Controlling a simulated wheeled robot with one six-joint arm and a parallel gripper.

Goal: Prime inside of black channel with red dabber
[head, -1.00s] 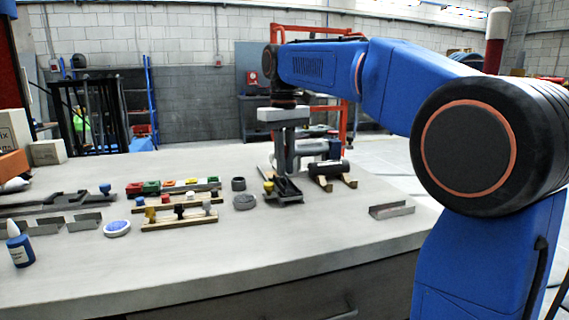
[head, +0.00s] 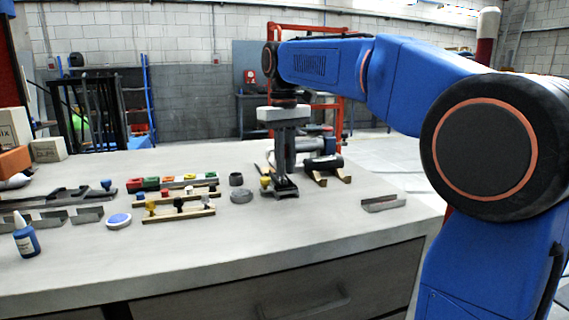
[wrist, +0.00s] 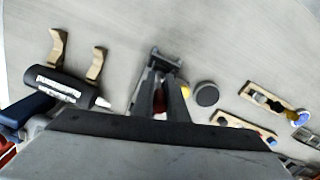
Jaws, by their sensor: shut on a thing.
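My gripper (head: 286,178) points down over a small dark fixture (head: 286,194) on the bench, with a yellow knob (head: 265,182) on its left. In the wrist view my gripper (wrist: 160,108) is shut on a small red thing (wrist: 160,115), probably the red dabber, mostly hidden between the fingers. A dark channel-like piece (wrist: 168,58) lies just beyond the fingertips, probably the black channel in the fixture. I cannot tell whether the dabber touches its inside.
A black cylinder (head: 323,163) on wooden supports stands right of the fixture. A wooden rack (head: 180,215) with several dabbers and a row of coloured pots stand further left. A grey channel (head: 383,204) lies at right; the front bench is clear.

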